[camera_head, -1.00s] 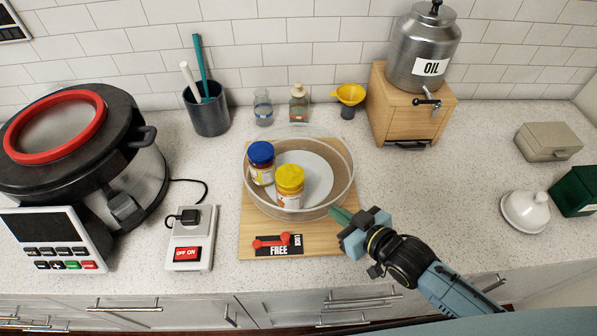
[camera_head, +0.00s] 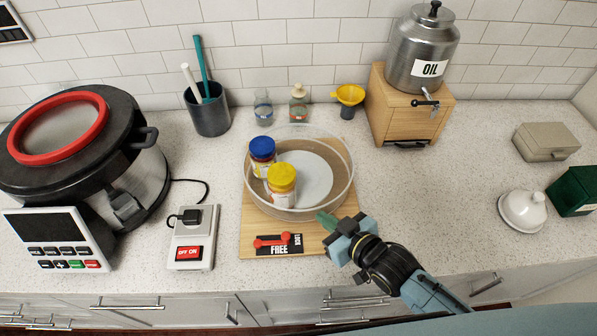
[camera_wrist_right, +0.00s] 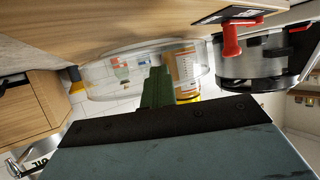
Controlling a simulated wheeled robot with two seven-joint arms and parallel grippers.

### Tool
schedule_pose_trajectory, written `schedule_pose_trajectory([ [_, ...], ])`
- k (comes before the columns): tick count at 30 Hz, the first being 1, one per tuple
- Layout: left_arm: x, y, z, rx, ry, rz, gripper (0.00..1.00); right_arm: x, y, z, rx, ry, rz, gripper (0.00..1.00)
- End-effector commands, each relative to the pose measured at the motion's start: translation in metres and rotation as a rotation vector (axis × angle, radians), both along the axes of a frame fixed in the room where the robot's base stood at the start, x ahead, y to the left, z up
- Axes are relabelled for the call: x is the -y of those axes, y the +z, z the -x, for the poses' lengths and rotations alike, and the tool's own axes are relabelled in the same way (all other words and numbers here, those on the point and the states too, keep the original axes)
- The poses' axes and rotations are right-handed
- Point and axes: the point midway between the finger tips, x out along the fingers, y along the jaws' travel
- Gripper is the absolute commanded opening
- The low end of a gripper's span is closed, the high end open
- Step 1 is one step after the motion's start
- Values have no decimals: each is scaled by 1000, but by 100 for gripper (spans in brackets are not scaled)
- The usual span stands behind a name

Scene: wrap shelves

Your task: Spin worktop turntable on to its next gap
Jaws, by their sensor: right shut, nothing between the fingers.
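The turntable (camera_head: 347,186) is a round tray with a clear rim on a wooden board (camera_head: 300,241). Two jars stand in it at the left and front: a blue-lidded jar (camera_head: 262,155) and a yellow-lidded jar (camera_head: 281,186). A red lever (camera_head: 278,241) on the board's front lies by the "FREE" label. My right gripper (camera_head: 326,220) is shut and empty, its green fingertips at the front right of the rim; I cannot tell whether they touch it. The right wrist view shows the fingers (camera_wrist_right: 157,88) in front of the clear rim (camera_wrist_right: 105,78). My left gripper is out of view.
A switch box (camera_head: 194,238) and a large cooker (camera_head: 85,140) stand left. The oil dispenser (camera_head: 416,60) on its wooden stand (camera_head: 390,112) is at the back right. A white-lidded dish (camera_head: 523,211) is far right. The counter between is clear.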

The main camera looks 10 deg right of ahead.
Motion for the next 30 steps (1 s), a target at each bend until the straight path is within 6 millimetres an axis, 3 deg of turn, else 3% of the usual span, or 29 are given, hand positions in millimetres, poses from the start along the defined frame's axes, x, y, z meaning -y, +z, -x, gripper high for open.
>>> schedule_pose_trajectory([
  [17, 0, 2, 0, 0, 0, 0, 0, -10, 2, -2, 6, -3, 0, 0],
  [30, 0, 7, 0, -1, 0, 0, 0, -30, 3, 1, 8, -4, -2, 0],
])
